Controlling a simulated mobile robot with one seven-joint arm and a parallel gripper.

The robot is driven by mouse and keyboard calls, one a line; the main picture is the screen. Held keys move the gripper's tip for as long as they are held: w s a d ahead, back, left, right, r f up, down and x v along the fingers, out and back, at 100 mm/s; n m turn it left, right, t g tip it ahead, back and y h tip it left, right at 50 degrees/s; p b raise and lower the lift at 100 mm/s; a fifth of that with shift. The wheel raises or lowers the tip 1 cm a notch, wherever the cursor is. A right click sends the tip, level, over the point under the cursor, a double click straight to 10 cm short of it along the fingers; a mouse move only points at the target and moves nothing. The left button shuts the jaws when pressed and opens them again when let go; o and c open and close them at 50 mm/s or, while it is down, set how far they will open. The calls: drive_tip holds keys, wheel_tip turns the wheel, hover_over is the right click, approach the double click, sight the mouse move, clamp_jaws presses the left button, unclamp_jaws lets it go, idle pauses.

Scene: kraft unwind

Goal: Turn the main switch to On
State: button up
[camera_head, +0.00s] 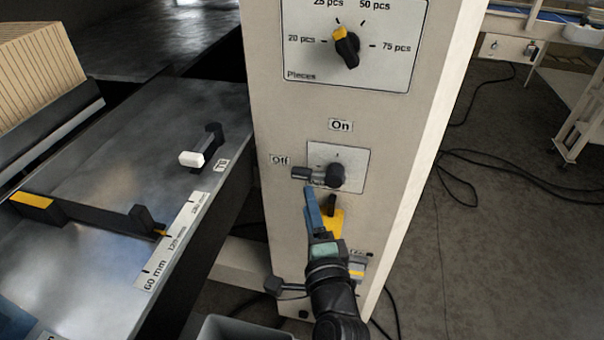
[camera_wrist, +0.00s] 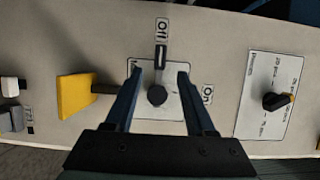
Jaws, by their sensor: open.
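The main switch (camera_head: 334,175) is a black rotary knob on a white plate on the cabinet's front. Its handle points left to the "Off" label (camera_head: 280,160); the "On" label (camera_head: 340,125) is above. In the wrist view, the switch (camera_wrist: 157,95) has its handle pointing up to "Off" (camera_wrist: 162,28), with "On" (camera_wrist: 208,94) at the right. My gripper (camera_head: 314,192) is open, reaching up from below toward the switch. In the wrist view, my gripper (camera_wrist: 159,72) has one finger on each side of the handle and knob. I cannot tell whether the fingers touch it.
A yellow block (camera_wrist: 75,95) on a black stem juts out beside the switch, partly behind my gripper in the head view (camera_head: 335,222). The pieces dial (camera_head: 346,45) sits above. A metal table (camera_head: 100,150) with a white-tipped lever (camera_head: 195,157) stands left. Cables lie on the floor right.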

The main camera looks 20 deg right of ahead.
sight(302, 177)
drive_tip(key=b+x, duration=0.1)
drive_tip(key=x, duration=0.8)
drive_tip(key=shift+a, duration=0.1)
clamp_jaws()
idle(1.2)
